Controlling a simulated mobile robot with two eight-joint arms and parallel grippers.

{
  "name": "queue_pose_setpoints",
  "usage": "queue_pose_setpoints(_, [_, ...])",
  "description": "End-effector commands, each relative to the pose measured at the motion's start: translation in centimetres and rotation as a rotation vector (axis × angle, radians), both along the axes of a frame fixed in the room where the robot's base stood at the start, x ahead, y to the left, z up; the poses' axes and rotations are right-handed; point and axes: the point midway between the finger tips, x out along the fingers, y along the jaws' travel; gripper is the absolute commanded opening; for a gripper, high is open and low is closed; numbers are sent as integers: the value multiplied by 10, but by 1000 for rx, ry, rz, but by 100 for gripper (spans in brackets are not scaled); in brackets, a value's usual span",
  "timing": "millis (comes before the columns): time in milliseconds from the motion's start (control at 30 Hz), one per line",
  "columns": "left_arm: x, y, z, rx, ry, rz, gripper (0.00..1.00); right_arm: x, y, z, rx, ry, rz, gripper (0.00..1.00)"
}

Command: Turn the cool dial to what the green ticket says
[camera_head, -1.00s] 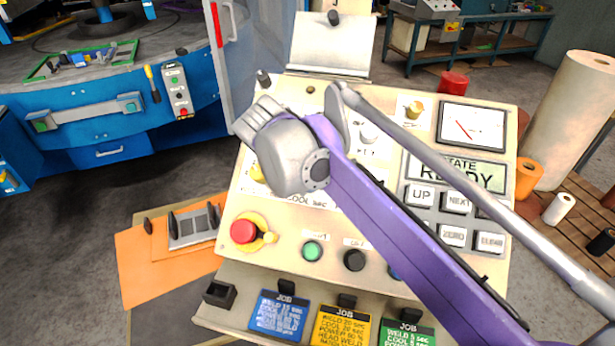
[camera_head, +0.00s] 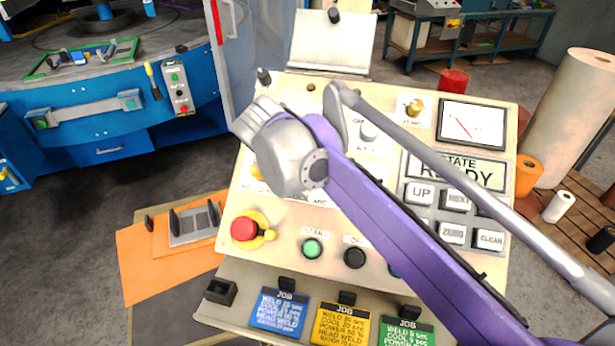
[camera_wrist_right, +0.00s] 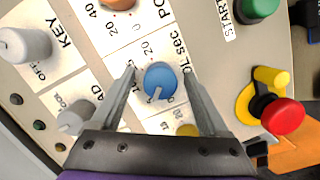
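The cool dial (camera_wrist_right: 160,80) is a blue knob with a white pointer line, beside a partly visible "OL sec" label in the right wrist view. My right gripper (camera_wrist_right: 159,74) has its two fingers on either side of the knob, with a visible gap on each side. Its pointer faces the bottom of that view. In the head view my right arm's grey wrist (camera_head: 290,158) hides the dial and the fingertips. The green ticket (camera_head: 408,333) hangs at the panel's front, cut by the picture's lower edge; its cool line is too small to read surely. My left gripper is out of view.
A yellow knob (camera_wrist_right: 187,130), a grey knob (camera_wrist_right: 76,117) and a key knob (camera_wrist_right: 26,45) sit around the dial. A red stop button (camera_head: 244,229) is near the panel's left edge. Blue (camera_head: 278,312) and yellow (camera_head: 343,325) tickets hang beside the green one.

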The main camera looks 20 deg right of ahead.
Motion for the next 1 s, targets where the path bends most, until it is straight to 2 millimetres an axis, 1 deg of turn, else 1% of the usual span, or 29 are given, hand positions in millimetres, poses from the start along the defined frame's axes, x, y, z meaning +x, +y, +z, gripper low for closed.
queue_pose_setpoints(167, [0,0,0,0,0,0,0,-1,1,1,1,1,0,78])
queue_pose_setpoints(267, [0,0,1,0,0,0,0,-2,4,7,1,1,1,78])
queue_pose_setpoints(367, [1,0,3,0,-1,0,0,-7,11,21,0,2,3,78])
queue_pose_setpoints(600, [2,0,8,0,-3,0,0,-20,32,63,0,1,3,78])
queue_pose_setpoints(700, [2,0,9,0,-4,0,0,-24,40,77,1,0,2,78])
queue_pose_setpoints(833, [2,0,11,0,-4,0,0,-28,45,89,0,1,2,78])
queue_pose_setpoints(1000, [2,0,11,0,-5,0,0,-29,47,93,0,0,0,78])
